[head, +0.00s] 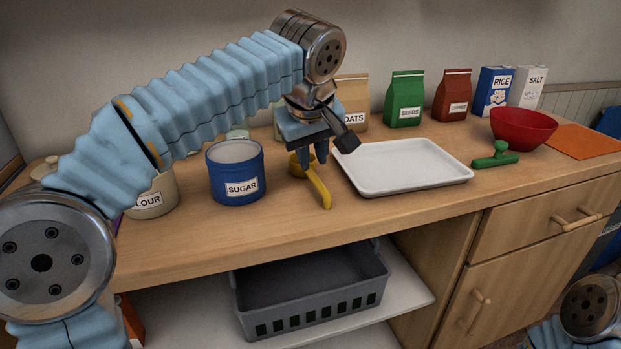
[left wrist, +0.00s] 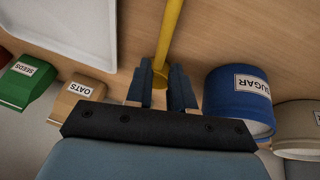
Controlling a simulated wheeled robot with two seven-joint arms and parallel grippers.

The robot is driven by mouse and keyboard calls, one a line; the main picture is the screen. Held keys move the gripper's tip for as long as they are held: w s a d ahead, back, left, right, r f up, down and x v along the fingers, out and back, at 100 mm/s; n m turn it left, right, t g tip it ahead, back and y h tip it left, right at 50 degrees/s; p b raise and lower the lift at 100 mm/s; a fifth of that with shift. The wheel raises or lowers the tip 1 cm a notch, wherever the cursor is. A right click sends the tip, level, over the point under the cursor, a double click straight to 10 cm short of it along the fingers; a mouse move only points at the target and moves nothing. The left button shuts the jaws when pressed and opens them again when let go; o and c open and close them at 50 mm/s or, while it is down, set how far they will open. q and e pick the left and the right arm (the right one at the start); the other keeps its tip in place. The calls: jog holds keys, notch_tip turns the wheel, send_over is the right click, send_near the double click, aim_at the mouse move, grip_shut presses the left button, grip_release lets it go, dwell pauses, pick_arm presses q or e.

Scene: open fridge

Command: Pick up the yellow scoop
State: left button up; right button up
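The yellow scoop (head: 320,190) lies on the wooden counter in the head view, its cup beside the blue sugar canister and its handle toward the front edge. My left gripper (head: 312,160) points down just over the scoop, its fingers apart near where handle and cup meet. In the left wrist view the scoop's handle (left wrist: 170,35) runs up from between the fingertips of my left gripper (left wrist: 162,68), with a gap showing beside it. The fingers hide part of the cup. My right gripper is out of view; only part of my right arm shows at lower right.
The sugar canister (head: 236,171) stands close left of the scoop, and a white tray (head: 400,168) lies close right. A green tool (head: 495,158) and red bowl (head: 523,128) are farther right. Bags and boxes line the back. A grey basket (head: 311,290) sits on the shelf below.

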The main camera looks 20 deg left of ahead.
aim_at(312, 173)
pick_arm(q)
jog(key=x, duration=0.5)
jog(key=shift+a+f, duration=0.1)
jog(key=shift+f, duration=0.1)
grip_shut()
jog(key=shift+r, duration=0.2)
jog(key=shift+r, duration=0.35)
jog(key=r, duration=0.3)
jog(key=shift+s, duration=0.2)
jog(key=s+d+r, duration=0.2)
jog(key=s+r, duration=0.7)
jog(key=s, duration=0.4)
jog(key=shift+s, duration=0.25)
